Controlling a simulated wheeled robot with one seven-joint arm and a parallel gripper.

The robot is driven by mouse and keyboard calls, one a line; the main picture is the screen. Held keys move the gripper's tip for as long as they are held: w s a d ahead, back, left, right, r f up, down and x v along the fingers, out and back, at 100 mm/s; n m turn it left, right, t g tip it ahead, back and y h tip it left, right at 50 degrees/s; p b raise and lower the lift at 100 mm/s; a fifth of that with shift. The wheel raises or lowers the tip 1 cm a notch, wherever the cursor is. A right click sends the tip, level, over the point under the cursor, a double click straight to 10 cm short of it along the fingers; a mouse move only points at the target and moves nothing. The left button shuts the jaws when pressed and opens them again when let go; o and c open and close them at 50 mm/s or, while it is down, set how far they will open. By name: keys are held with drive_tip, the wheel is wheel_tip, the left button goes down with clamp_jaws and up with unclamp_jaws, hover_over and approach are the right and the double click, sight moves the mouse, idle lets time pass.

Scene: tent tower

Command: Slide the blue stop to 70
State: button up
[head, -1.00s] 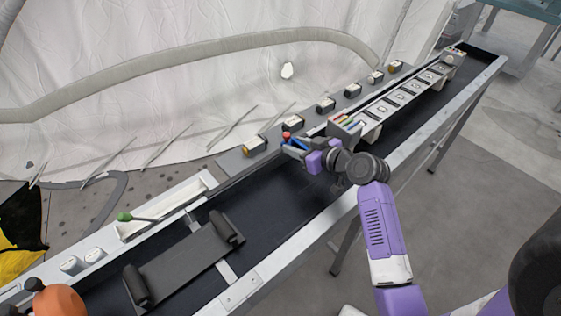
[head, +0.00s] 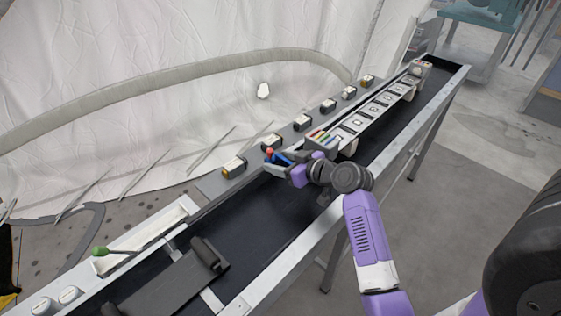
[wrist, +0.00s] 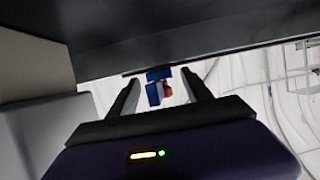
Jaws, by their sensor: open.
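The blue stop (head: 281,158) is a small blue piece on the rail at the far side of the long dark trough. A red knob (head: 269,152) shows beside it. My gripper (head: 283,166) is at the stop, its fingers partly hidden by my wrist in the head view. In the wrist view the blue stop (wrist: 154,91) and the red knob (wrist: 167,91) show between the two spread fingers of my gripper (wrist: 162,77). I cannot tell whether a finger touches the stop. No scale numbers are readable.
Several dark boxes with pale faces, one of them (head: 234,167), line the far ledge. A raised rack with coloured strips (head: 322,138) stands just right of my gripper. A green-knobbed lever (head: 100,251) and a dark plate (head: 170,285) are at lower left. The trough's middle is clear.

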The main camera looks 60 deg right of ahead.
drive_tip(key=v, duration=0.7)
drive_tip(key=shift+s+b, duration=0.35)
drive_tip(key=shift+b, duration=0.1)
drive_tip(key=shift+a, duration=0.15)
